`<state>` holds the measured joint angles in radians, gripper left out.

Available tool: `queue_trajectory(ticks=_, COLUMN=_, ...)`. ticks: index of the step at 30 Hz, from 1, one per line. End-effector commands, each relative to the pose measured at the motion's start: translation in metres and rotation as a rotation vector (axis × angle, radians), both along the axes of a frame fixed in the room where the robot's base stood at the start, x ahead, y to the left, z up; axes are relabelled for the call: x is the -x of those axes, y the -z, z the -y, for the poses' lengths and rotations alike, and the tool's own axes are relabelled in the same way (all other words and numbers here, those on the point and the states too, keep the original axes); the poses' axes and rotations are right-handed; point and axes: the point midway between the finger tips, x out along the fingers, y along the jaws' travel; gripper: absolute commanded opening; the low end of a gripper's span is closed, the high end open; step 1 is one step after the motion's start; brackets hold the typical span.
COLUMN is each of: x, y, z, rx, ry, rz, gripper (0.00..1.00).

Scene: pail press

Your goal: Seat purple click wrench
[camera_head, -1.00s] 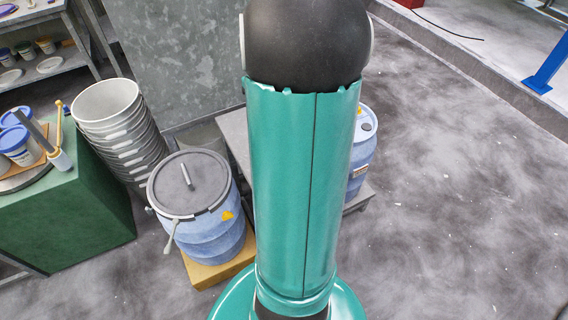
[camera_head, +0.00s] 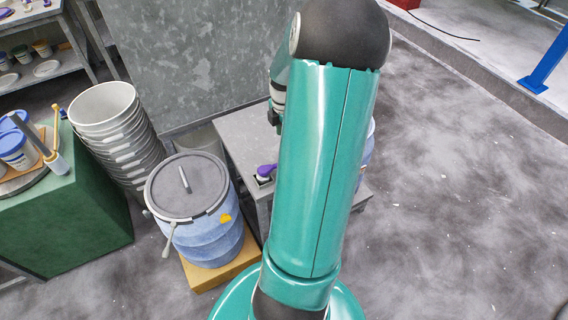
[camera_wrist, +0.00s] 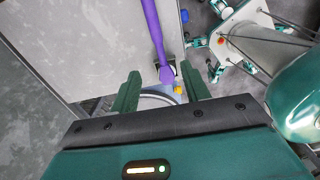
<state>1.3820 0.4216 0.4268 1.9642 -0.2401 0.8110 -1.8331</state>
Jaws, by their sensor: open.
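The purple click wrench (camera_wrist: 157,38) lies on the grey bench (camera_wrist: 110,45). In the wrist view its long shaft runs from the top edge down to a wider end, near a small dark piece by the bench edge. In the head view one purple end (camera_head: 266,170) shows beside a dark and white block (camera_head: 264,181); my arm hides the rest. My gripper (camera_wrist: 162,88) is open and empty, its green fingers spread to either side of the wrench's wider end. I cannot tell how far above it they are. In the head view the fingers are mostly hidden.
A blue drum (camera_head: 208,235) with a grey lid (camera_head: 186,185) and side lever stands on a yellow base left of the bench. Stacked grey pails (camera_head: 115,125) and a green block (camera_head: 75,215) are further left. A grey panel (camera_head: 190,60) rises behind. Floor at right is clear.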

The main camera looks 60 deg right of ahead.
Motion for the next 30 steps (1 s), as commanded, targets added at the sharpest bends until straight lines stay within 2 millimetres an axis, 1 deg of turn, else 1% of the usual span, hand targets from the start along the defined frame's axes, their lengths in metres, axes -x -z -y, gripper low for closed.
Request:
queue_trajectory(ticks=2, x=0.001, y=0.004, z=0.0, rx=0.0, ry=-0.023, rz=0.0, gripper=0.46)
queue_trajectory(ticks=5, x=0.001, y=0.015, z=0.0, rx=-0.003, ry=-0.027, rz=-0.001, gripper=0.46)
queue_trajectory(ticks=12, x=0.0, y=0.061, z=-0.001, rx=-0.004, ry=-0.027, rz=-0.001, gripper=0.46)
queue_trajectory(ticks=15, x=0.001, y=0.077, z=0.0, rx=-0.003, ry=-0.025, rz=-0.001, gripper=0.46)
queue_trajectory(ticks=23, x=0.0, y=0.098, z=0.0, rx=-0.002, ry=-0.025, rz=0.0, gripper=0.46)
queue_trajectory(ticks=27, x=-0.002, y=0.121, z=-0.001, rx=-0.003, ry=-0.024, rz=-0.001, gripper=0.46)
queue_trajectory(ticks=30, x=-0.002, y=0.133, z=0.0, rx=-0.002, ry=-0.025, rz=0.0, gripper=0.46)
